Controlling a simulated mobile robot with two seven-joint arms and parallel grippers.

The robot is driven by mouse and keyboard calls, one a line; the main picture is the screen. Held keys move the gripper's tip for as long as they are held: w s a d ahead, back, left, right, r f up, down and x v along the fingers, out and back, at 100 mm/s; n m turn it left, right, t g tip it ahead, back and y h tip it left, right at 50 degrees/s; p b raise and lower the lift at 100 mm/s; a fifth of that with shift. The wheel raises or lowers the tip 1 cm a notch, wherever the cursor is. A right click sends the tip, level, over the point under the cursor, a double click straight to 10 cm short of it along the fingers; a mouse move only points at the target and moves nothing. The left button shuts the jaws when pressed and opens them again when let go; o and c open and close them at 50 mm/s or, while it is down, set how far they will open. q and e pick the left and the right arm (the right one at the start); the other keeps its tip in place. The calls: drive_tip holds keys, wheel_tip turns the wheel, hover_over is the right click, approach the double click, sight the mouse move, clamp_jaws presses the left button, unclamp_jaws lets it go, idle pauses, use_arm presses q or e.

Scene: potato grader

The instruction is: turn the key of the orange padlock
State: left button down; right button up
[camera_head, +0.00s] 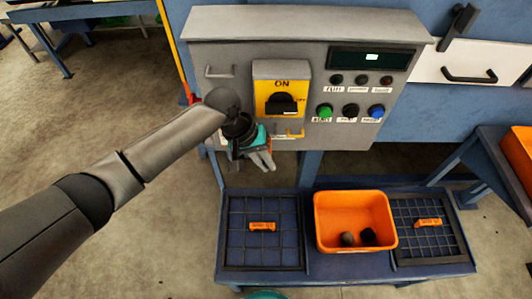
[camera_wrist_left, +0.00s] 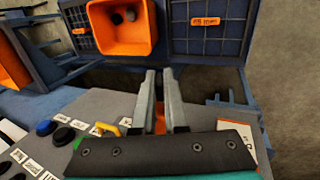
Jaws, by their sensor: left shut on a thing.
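The orange padlock (camera_head: 269,147) shows only as a small orange patch under the yellow hasp (camera_head: 291,133) of the switch plate. My left gripper (camera_head: 266,163) covers most of it in the head view. In the left wrist view, an orange part of the padlock (camera_wrist_left: 160,118) sits between the two fingers of my left gripper (camera_wrist_left: 160,78). The fingers are shut on it and point down past the panel's lower edge. I cannot make out the key. My right gripper is in neither view.
The grey panel (camera_head: 225,65) carries a black switch (camera_head: 281,104) on a yellow plate and several buttons. Below, a blue bench (camera_head: 310,272) holds an orange bin (camera_head: 330,235) with two dark lumps, between grid trays (camera_head: 235,245) bearing orange tags (camera_head: 262,227).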

use_arm(q)
drive_tip(key=shift+d+y, duration=0.1)
drive_tip(key=shift+y, duration=2.1)
drive_tip(key=c, duration=0.9)
unclamp_jaws()
drive_tip(key=shift+c, duration=0.2)
